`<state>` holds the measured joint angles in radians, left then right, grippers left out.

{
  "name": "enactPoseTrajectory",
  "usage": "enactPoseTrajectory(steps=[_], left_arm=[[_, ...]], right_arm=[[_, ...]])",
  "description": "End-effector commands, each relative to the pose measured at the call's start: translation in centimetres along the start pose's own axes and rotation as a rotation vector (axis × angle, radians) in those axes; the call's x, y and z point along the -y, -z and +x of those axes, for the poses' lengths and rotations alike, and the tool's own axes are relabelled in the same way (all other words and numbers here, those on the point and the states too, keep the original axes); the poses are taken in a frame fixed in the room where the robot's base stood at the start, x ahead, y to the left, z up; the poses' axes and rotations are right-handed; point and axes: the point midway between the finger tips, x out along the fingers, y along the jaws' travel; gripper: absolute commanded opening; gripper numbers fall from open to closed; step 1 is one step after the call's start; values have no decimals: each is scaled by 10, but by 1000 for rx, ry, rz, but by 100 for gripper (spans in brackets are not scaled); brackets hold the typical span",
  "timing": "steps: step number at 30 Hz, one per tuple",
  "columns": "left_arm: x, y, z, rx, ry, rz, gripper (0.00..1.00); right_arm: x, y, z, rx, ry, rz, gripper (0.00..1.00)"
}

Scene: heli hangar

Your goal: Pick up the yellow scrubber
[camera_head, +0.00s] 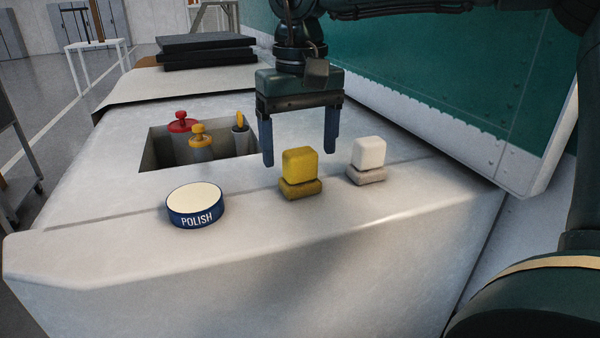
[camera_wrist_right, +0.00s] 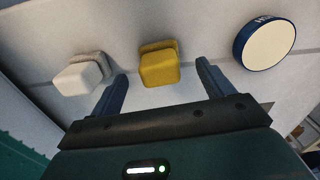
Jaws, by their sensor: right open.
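The yellow scrubber (camera_head: 299,170), a block on a wider base, stands upright on the light grey worktop (camera_head: 260,235). My right gripper (camera_head: 301,150) is open and empty, pointing down, just behind and above the yellow scrubber in the head view. In the right wrist view, the yellow scrubber (camera_wrist_right: 159,66) shows ahead of the gap between the two fingers (camera_wrist_right: 162,82), and neither finger visibly touches it. My left gripper is in neither view.
A white scrubber (camera_head: 368,158) stands to the right of the yellow one, and a round polish tin (camera_head: 196,205) lies to the left. Several bottles, including a red-topped one (camera_head: 181,123), stand in a recess behind. A green panel (camera_head: 420,90) borders the worktop's right side.

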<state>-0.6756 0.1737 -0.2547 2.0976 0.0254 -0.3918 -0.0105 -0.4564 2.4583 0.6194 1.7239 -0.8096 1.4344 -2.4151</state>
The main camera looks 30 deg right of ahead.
Motion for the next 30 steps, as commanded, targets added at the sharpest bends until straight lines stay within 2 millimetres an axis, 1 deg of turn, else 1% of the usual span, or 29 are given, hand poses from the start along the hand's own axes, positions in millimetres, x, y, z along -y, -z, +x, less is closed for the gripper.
enactPoseTrajectory(steps=[2,7,9,12,20,30], left_arm=[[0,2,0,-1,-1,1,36],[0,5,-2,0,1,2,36],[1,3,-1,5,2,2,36],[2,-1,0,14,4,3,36],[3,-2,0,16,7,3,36],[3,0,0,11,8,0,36]], right_arm=[[0,0,6,2,-1,0,80],[0,0,30,5,-2,-2,80],[-1,1,41,4,-1,0,80],[0,1,50,2,-1,0,80],[0,1,52,-1,0,1,80],[0,1,52,0,0,1,52]])
